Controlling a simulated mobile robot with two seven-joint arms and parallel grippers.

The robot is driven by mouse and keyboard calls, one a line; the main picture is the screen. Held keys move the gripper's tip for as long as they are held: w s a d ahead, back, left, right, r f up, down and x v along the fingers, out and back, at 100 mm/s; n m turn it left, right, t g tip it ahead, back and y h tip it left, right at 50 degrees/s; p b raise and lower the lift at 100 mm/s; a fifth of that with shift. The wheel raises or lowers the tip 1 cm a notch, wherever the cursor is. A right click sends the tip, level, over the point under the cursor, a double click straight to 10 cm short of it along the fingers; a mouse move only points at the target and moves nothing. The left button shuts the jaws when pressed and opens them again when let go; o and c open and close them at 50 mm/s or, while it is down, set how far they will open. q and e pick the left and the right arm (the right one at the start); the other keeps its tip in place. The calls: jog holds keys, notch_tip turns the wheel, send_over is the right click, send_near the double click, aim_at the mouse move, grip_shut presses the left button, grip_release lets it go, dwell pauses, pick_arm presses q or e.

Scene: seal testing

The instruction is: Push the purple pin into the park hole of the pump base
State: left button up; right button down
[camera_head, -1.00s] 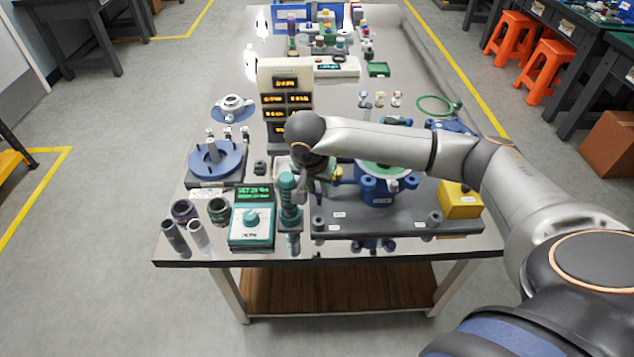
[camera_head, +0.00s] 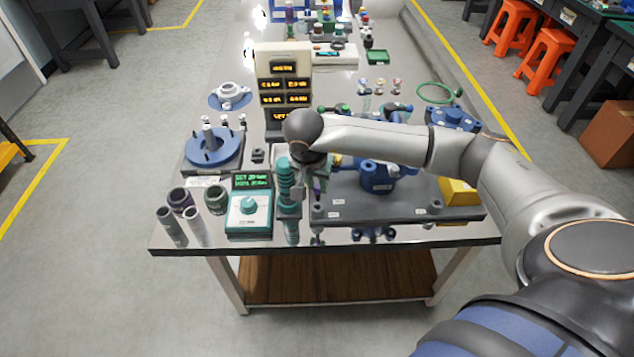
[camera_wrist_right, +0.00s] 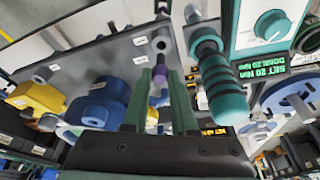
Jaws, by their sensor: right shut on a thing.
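The pump base (camera_head: 385,211) is a grey plate with a blue pump body (camera_head: 378,177) near the table's front edge. My right gripper (camera_wrist_right: 159,84) is shut on the purple pin (camera_wrist_right: 161,74), whose purple part shows between the green fingertips. The pin (camera_head: 318,186) is small and partly hidden in the head view. It is over the left end of the plate, close to a grey round boss (camera_head: 317,211) at the front left corner. I cannot tell whether the pin's tip is in the hole. My left gripper is not in view.
A teal-handled driver (camera_head: 287,180) stands close left of the gripper, beside a torque controller box (camera_head: 249,212). Several cups and tubes (camera_head: 180,200) are at the front left. A yellow block (camera_head: 459,192) sits at the plate's right end. A blue round fixture (camera_head: 212,150) stands further left.

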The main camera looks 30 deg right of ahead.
aim_at(317, 199)
jog(key=shift+f+b, duration=0.9)
jog(key=shift+f, duration=0.2)
jog(key=shift+f, duration=0.1)
jog(key=shift+f+b, duration=0.6)
jog(key=shift+b, duration=0.05)
jog(key=shift+f+b, duration=0.95)
jog(key=shift+f, duration=0.05)
dwell(0.6)
jog(key=c, duration=0.6)
grip_release()
jog(key=shift+c, duration=0.2)
notch_tip(317, 199, up, 3)
jog(key=shift+f+p, duration=0.1)
jog(key=shift+p, duration=1)
notch_tip(317, 199, up, 6)
jog(key=p, duration=0.4)
jog(key=shift+r, duration=0.25)
